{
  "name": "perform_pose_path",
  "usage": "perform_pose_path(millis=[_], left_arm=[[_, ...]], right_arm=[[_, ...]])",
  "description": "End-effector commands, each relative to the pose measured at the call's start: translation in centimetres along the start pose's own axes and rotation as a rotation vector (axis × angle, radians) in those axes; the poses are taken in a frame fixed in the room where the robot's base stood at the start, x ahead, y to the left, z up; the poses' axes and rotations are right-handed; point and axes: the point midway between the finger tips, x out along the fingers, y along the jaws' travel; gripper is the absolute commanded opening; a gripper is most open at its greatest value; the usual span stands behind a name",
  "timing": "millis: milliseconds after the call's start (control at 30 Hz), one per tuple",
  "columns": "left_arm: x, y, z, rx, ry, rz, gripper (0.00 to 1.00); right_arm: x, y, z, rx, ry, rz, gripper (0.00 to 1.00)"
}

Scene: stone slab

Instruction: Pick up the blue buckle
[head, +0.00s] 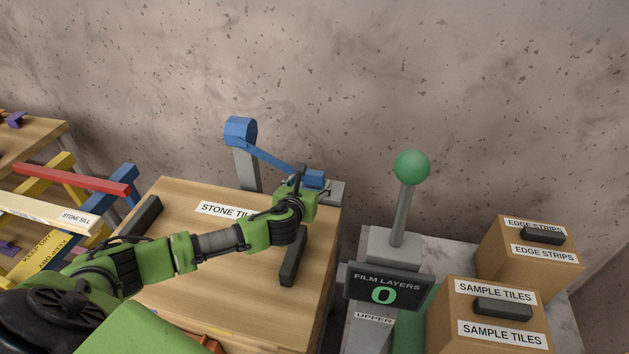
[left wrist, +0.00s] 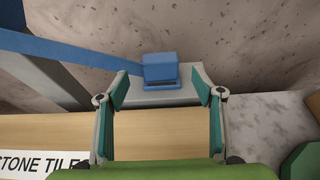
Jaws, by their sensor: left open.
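The blue buckle (head: 315,177) sits at the end of a blue strap (head: 270,160), over a grey block (head: 335,190) at the back right corner of the wooden table. In the left wrist view the buckle (left wrist: 160,70) is a blue block just beyond my fingertips, near the middle between them. My left gripper (head: 312,190) is open and reaches toward the buckle from the front. In the left wrist view its two fingers (left wrist: 161,90) are spread wide with nothing between them. My right gripper is not in view.
The strap runs from a blue-topped grey post (head: 246,165) at the wooden table's (head: 190,280) back. Dark bars (head: 293,257) lie on that table. A lever with a green knob (head: 411,168) and boxes (head: 487,320) stand to the right. The wall is close behind.

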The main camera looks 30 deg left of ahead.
Motion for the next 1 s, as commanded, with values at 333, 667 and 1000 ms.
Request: perform_pose_path(millis=[333,667,1000], left_arm=[[4.0,-0.1,-0.1,-0.002,0.001,0.002,0.61],[4.6,-0.1,-0.1,-0.001,0.000,0.000,0.61],[4.6,-0.1,-0.1,-0.001,0.000,0.000,0.19]], right_arm=[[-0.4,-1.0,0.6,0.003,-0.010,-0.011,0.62],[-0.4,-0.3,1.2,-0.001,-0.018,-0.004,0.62],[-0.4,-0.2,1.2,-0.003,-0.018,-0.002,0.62]])
